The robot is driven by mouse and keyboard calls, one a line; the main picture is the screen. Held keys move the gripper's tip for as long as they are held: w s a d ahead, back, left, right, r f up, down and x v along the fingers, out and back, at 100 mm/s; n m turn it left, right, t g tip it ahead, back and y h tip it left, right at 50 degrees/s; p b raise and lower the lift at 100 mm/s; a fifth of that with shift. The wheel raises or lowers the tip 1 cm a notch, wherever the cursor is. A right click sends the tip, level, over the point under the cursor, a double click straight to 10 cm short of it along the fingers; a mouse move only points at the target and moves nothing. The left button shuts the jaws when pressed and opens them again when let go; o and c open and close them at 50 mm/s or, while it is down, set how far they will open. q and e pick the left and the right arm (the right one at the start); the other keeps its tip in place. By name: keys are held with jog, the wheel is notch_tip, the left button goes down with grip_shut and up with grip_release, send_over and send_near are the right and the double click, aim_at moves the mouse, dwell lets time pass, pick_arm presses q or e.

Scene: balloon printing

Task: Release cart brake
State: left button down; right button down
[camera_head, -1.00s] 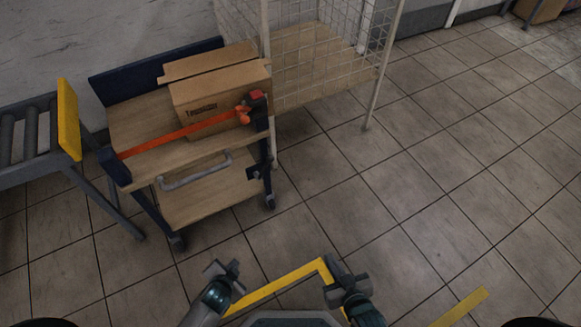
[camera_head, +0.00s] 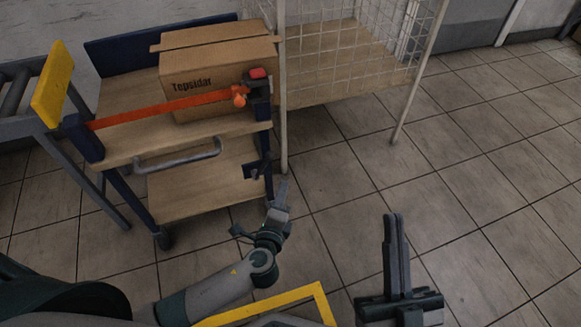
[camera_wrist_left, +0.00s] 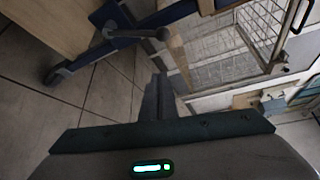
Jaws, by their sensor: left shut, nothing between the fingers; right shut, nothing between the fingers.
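The cart (camera_head: 190,190) stands at the left, with wooden shelves and dark blue posts. A dark blue bracket with a small lever (camera_head: 257,169) sits low on its right front post; I cannot tell for sure that this is the brake. A red-topped dark part (camera_head: 258,73) sits at the top of that post. My left gripper (camera_head: 281,188) is shut and empty, just right of and slightly below the bracket, apparently apart from it. In the left wrist view its fingers (camera_wrist_left: 158,82) point toward the blue post (camera_wrist_left: 165,14). My right gripper (camera_head: 395,218) is shut and empty over the floor.
A cardboard box (camera_head: 215,68) lies on the cart behind an orange strap (camera_head: 160,108). A grey handle (camera_head: 178,155) crosses the cart front. A wire cage (camera_head: 345,45) stands close right, its leg near my left gripper. A roller conveyor (camera_head: 20,100) is left. Floor at right is clear.

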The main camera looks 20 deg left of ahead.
pick_arm(q)
jog(key=shift+w+d+r, duration=0.2)
jog(key=shift+d+r, duration=0.1)
jog(key=shift+r, duration=0.05)
pick_arm(e)
jog(key=shift+s+d+r, duration=0.3)
jog(key=shift+r, duration=0.3)
pick_arm(q)
jog(key=shift+w, duration=0.1)
